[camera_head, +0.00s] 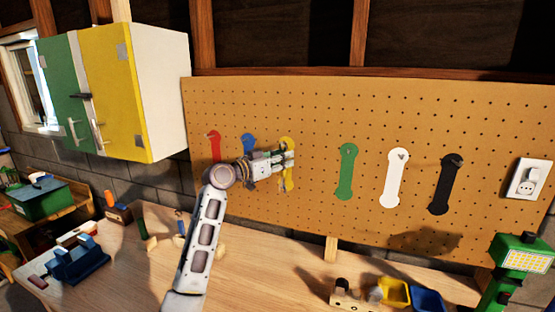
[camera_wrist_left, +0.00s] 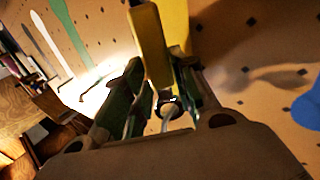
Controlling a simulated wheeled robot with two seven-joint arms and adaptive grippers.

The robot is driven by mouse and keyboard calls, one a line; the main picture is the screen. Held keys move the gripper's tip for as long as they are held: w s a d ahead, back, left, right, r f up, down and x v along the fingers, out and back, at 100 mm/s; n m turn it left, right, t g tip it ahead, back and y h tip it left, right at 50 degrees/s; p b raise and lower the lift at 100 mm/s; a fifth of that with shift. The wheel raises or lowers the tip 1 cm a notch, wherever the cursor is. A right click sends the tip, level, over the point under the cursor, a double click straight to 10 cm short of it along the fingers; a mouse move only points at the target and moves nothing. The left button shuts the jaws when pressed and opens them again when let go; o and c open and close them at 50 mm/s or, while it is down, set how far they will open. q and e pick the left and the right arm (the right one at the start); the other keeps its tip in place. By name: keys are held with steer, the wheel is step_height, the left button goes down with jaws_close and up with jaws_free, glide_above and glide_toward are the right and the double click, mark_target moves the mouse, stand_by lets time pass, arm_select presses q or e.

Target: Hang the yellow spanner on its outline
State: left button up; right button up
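The yellow spanner (camera_wrist_left: 148,42) sits between the fingers of my left gripper (camera_wrist_left: 160,98) in the left wrist view, close in front of the yellow outline (camera_wrist_left: 178,25) on the pegboard. In the head view my left gripper (camera_head: 288,160) is across the middle of the yellow outline (camera_head: 286,184) and hides part of it. The fingers look shut on the spanner. A small bright metal ring or hook shows between the fingers in the wrist view. I cannot tell whether the spanner touches the board or a peg. My right gripper is not in view.
The pegboard (camera_head: 320,110) also has red (camera_head: 214,146), blue (camera_head: 248,143), green (camera_head: 346,172), white (camera_head: 395,178) and black (camera_head: 445,185) spanner shapes. A green-and-yellow cabinet (camera_head: 118,92) hangs at left. The workbench (camera_head: 255,270) holds bins and a green lamp-like device (camera_head: 515,258).

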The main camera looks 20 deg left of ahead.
arm_select(q)
steer(key=shift+c, duration=0.2)
jaws_close()
stand_by(0.5)
